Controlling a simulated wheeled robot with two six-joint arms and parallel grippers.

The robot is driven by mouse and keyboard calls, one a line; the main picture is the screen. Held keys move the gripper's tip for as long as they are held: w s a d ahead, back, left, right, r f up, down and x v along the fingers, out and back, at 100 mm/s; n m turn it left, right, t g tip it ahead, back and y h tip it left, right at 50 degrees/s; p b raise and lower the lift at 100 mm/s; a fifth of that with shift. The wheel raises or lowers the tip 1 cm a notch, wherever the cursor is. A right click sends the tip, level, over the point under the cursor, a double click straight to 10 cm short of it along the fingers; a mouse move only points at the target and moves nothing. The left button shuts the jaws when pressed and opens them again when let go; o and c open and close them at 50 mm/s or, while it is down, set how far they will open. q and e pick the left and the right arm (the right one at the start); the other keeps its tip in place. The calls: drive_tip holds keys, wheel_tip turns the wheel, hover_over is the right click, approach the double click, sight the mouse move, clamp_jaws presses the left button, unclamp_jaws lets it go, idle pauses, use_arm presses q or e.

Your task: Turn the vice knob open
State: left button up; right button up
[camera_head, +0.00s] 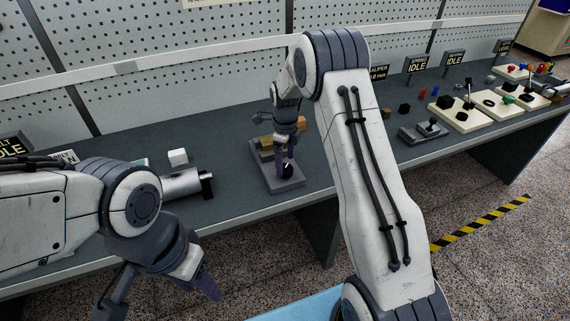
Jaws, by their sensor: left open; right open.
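The vice (262,168) is a small grey device with orange-tan blocks, standing on the workbench near the middle of the picture. A dark knob (287,169) shows at its front, partly covered by my gripper. My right gripper (285,162) points down over the vice, with its purple-grey fingers open around or right beside the knob; I cannot tell whether they touch it. My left gripper (207,284) is open and empty, low in front of the bench edge, away from the vice.
A silver cylinder (181,184) with a black end and a white block (178,156) lie left of the vice. My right arm hides the bench just right of it. Further right stand a grey lever unit (424,132) and several cream boards (463,117). A perforated wall rises behind.

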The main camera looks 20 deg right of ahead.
sight(287, 168)
drive_tip(key=shift+f, duration=1.4)
drive_tip(key=c, duration=1.4)
